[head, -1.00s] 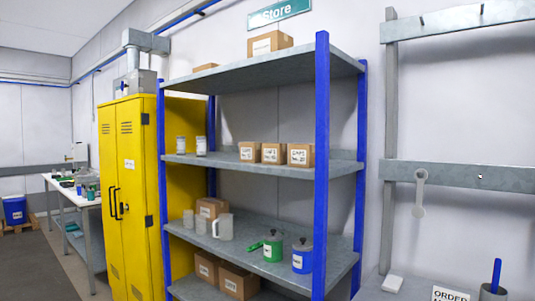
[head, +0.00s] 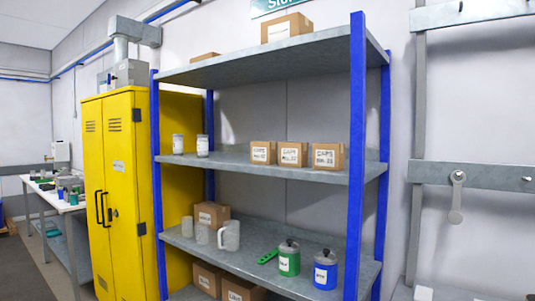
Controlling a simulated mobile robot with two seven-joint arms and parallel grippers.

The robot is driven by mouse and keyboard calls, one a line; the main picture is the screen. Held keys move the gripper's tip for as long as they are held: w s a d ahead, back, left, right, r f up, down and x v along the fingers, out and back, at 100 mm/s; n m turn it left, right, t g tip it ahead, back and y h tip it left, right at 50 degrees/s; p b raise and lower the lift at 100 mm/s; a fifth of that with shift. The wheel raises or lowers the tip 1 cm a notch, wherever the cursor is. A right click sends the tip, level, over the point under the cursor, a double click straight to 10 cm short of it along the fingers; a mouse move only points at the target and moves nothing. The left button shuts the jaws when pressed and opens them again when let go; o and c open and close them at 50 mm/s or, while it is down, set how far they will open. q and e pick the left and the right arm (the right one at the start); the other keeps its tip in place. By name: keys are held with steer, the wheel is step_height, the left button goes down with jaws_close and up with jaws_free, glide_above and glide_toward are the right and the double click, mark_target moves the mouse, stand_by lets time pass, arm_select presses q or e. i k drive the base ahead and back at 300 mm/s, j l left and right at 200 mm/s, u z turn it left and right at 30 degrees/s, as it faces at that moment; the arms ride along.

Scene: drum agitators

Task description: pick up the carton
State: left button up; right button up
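Several brown cartons stand on the blue-posted shelf unit in the head view. On the second shelf from the top, three small labelled cartons stand in a row: a left one (head: 263,152), a middle one (head: 293,154) and a right one (head: 327,156). A larger carton (head: 287,28) sits on the top shelf, with another (head: 205,57) partly hidden at its left. One carton (head: 212,214) stands on the third shelf behind pale containers. Two more (head: 208,277) (head: 243,288) are low down, cut by the frame. Neither of my grippers is in view.
A green pot (head: 289,260) and a blue pot (head: 325,270) stand on the third shelf (head: 210,255) beside a white jug (head: 230,236). A yellow cabinet (head: 115,200) stands left of the shelves. A right front post (head: 357,150) edges the shelves. A workbench (head: 60,205) is further left.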

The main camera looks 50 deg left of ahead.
mark_target(262, 152)
steer(key=j, duration=0.7)
steer(key=j+z, duration=0.1)
steer(key=j, duration=0.6)
steer(key=k+j, duration=0.15)
steer(key=j, duration=0.6)
steer(key=j+z, duration=0.1)
steer(key=j, duration=0.6)
